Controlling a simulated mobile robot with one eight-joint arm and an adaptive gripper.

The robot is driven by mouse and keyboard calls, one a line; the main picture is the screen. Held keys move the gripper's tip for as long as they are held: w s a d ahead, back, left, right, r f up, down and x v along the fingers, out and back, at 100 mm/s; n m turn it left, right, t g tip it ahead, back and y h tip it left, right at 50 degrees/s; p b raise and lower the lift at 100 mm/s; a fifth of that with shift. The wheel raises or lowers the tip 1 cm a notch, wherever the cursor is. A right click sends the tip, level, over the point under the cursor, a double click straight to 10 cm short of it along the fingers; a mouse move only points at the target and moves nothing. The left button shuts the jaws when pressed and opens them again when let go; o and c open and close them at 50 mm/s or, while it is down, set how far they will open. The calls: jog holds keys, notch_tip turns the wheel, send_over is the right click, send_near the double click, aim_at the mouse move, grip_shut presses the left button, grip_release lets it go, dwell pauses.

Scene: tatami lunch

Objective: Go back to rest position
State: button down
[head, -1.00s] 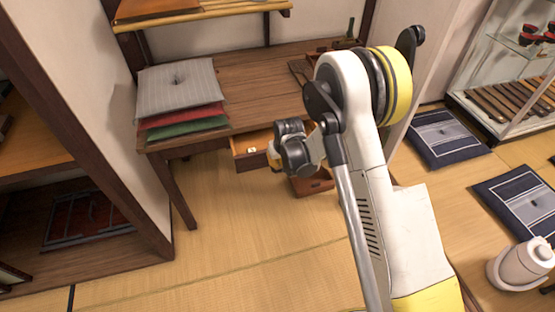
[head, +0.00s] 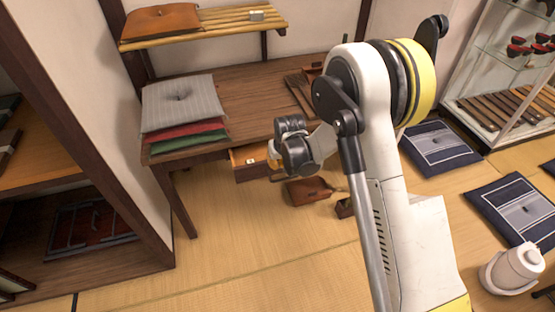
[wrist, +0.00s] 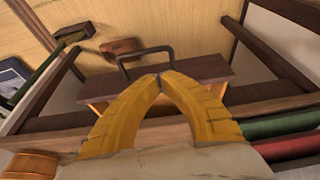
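My gripper's two yellow fingers (wrist: 160,84) meet at their tips in the wrist view, so it looks shut. A dark loop handle (wrist: 145,50) shows just past the tips; I see nothing clearly held, and cannot tell whether they touch it. In the head view my arm reaches toward the wooden desk (head: 252,92), and its wrist hides most of the gripper. A desk drawer (head: 248,172) stands partly open beside my wrist, with a small pale object inside.
Grey, red and green cushions (head: 183,103) are stacked on the desk's left. A slatted shelf (head: 205,29) hangs above. Navy floor cushions (head: 438,145) and a white pot (head: 513,268) are at right. The tatami in front is open.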

jog(key=s+d+r+m+t, duration=0.1)
jog(key=s+d+r, duration=0.25)
jog(key=r, duration=0.45)
jog(key=s+d+r, duration=0.3)
jog(key=s+r, duration=0.1)
jog(key=r, duration=0.3)
jog(key=s+d+r+m+t, duration=0.1)
jog(key=s+d+r, duration=0.2)
jog(key=r, duration=0.5)
jog(key=s+d+r, duration=0.2)
jog(key=s+d, duration=0.1)
jog(key=s, duration=0.6)
jog(key=s+d+r+m+t+h, duration=0.1)
jog(key=s+d, duration=0.3)
jog(key=s, duration=0.6)
jog(key=shift+s+d+r, duration=0.15)
jog(key=shift+s+r, duration=0.05)
jog(key=shift+r, duration=0.65)
